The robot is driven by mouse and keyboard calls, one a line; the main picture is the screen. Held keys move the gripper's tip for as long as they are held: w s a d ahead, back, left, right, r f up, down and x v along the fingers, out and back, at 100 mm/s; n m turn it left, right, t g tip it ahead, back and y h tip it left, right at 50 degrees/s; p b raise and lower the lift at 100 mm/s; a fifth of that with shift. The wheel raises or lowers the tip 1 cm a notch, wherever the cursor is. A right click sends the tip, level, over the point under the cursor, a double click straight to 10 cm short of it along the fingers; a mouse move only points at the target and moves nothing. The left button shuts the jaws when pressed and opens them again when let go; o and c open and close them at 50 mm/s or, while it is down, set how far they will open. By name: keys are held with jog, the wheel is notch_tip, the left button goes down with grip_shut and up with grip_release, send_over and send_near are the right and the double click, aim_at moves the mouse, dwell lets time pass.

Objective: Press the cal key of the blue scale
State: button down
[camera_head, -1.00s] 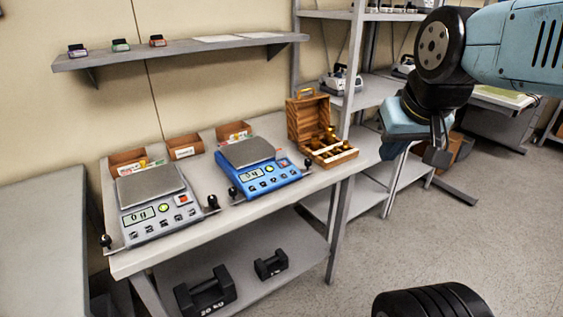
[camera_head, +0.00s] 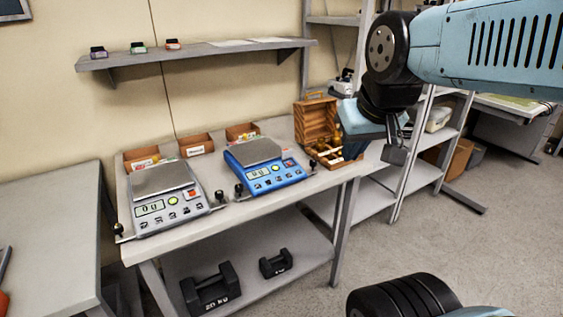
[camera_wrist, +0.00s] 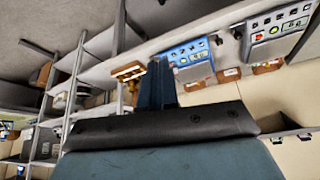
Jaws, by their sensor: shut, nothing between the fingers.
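The blue scale (camera_head: 273,178) stands on the workbench, with a grey weighing pan, a lit display, a row of small keys along its front and a red key at the right. The lettering on its keys is too small to read. My gripper (camera_head: 396,150) is shut and empty, in the air to the right of the blue scale and apart from it, near the bench's right end. In the wrist view the blue scale (camera_wrist: 190,54) appears upside down beyond my shut fingers (camera_wrist: 157,80), which cover part of its edge.
A grey scale (camera_head: 168,212) stands to the left on the workbench (camera_head: 232,213). A wooden weight box (camera_head: 315,122) lies behind my gripper, partly hidden. Small bins (camera_head: 196,145) line the back. Black weights (camera_head: 212,289) sit on the lower shelf. A wall shelf (camera_head: 195,54) hangs above.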

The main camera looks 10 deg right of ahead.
jog(key=shift+w, duration=0.1)
jog(key=w+d+n+t+h, duration=0.1)
jog(key=w+d+n, duration=0.1)
jog(key=w, duration=0.6)
jog(key=w+d+n+t+h, duration=0.1)
jog(key=w+d+t, duration=0.15)
jog(key=w, duration=0.45)
jog(key=n+t+y, duration=0.2)
jog(key=n+y, duration=0.6)
jog(key=n, duration=0.4)
send_over(289, 163)
jog(key=s+d, duration=0.2)
jog(key=s, duration=0.2)
notch_tip(289, 163, down, 14)
jog(key=shift+a+f, duration=0.2)
jog(key=shift+a, duration=0.05)
jog(key=shift+w+a+f, duration=0.1)
jog(key=shift+w+f, duration=0.25)
jog(key=shift+f, duration=1.05)
jog(key=shift+w+a+f, duration=0.15)
jog(key=shift+w+f, duration=0.2)
jog(key=shift+f, duration=1.05)
jog(key=shift+w+a+f, duration=0.1)
jog(key=shift+w+f, duration=0.25)
jog(key=shift+f, duration=1.05)
